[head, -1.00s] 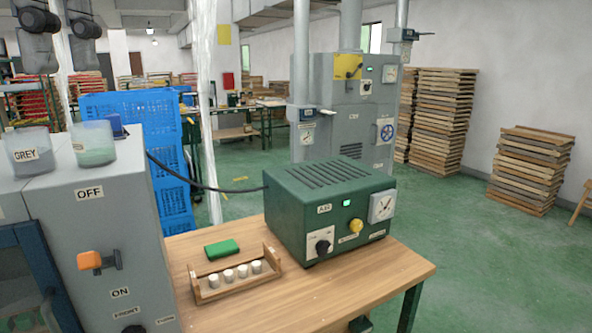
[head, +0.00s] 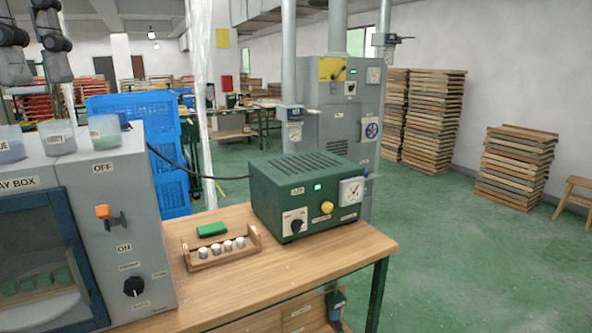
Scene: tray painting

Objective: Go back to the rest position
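Neither of my grippers can be made out in the head view. A grey spray box (head: 100,190) stands at the left, with a dark window and an orange switch (head: 103,212) between its OFF and ON labels. Green pieces (head: 38,285) show dimly behind the window. A green control unit (head: 275,190) with a lit green lamp, a yellow knob and a gauge sits on the wooden table (head: 310,262). In front of it are a green block (head: 212,229) and a wooden rack (head: 200,266) holding several white-topped pieces.
Cups (head: 57,138) stand on top of the spray box. Blue crates (head: 135,110) are stacked behind it. A grey cabinet (head: 330,115) stands beyond the table, with stacks of wooden trays (head: 515,165) and a stool (head: 575,190) at the right. The green floor right of the table is clear.

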